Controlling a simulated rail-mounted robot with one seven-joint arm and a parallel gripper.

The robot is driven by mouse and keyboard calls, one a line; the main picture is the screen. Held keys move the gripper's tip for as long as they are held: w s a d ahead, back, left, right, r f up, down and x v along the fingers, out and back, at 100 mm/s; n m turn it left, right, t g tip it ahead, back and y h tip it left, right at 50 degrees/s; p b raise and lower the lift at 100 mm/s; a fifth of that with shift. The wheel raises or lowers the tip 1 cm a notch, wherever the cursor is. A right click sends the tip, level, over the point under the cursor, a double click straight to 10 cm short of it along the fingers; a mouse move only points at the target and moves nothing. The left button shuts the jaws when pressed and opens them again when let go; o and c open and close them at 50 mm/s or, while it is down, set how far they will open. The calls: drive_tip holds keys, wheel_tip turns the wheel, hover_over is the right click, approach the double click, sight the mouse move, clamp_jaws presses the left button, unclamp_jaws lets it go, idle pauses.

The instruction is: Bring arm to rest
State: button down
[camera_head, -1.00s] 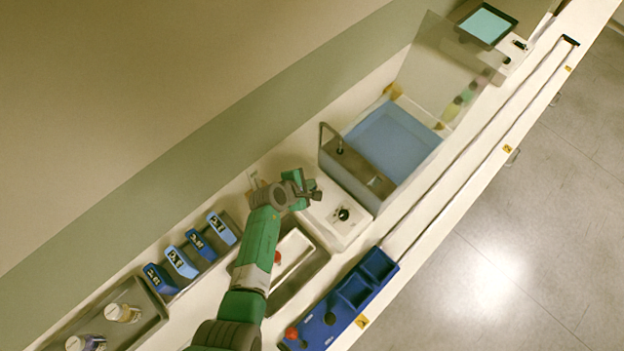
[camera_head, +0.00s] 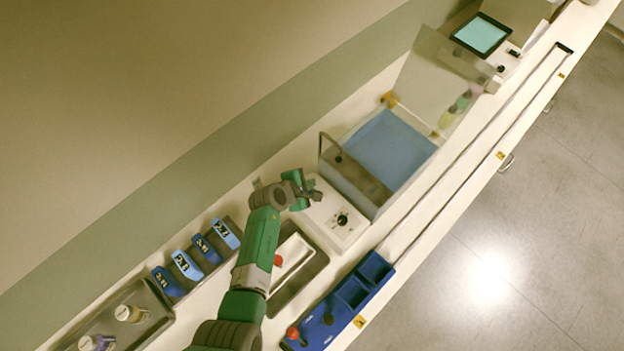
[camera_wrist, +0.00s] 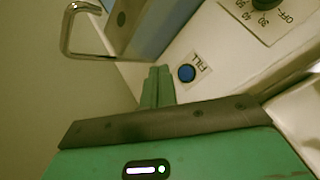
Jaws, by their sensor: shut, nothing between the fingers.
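My green and grey arm reaches up from the bottom of the head view. My gripper (camera_head: 312,193) is over the counter, beside the white box with a black dial (camera_head: 343,220). In the wrist view my gripper's green fingers (camera_wrist: 158,84) are together, with nothing between them. They point toward a blue button (camera_wrist: 187,73) marked FILL. Whether they touch anything is not clear.
A blue water basin (camera_head: 390,150) with a tap (camera_head: 330,138) and a raised clear lid stands beyond my gripper. A metal tray (camera_head: 298,255) and a blue sectioned tray (camera_head: 345,300) lie right of my arm. Blue labelled holders (camera_head: 186,264) and a bottle tray (camera_head: 130,313) lie left.

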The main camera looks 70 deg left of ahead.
drive_tip(key=shift+r+p, duration=0.6)
drive_tip(key=shift+r, duration=0.35)
drive_tip(key=shift+f, duration=0.15)
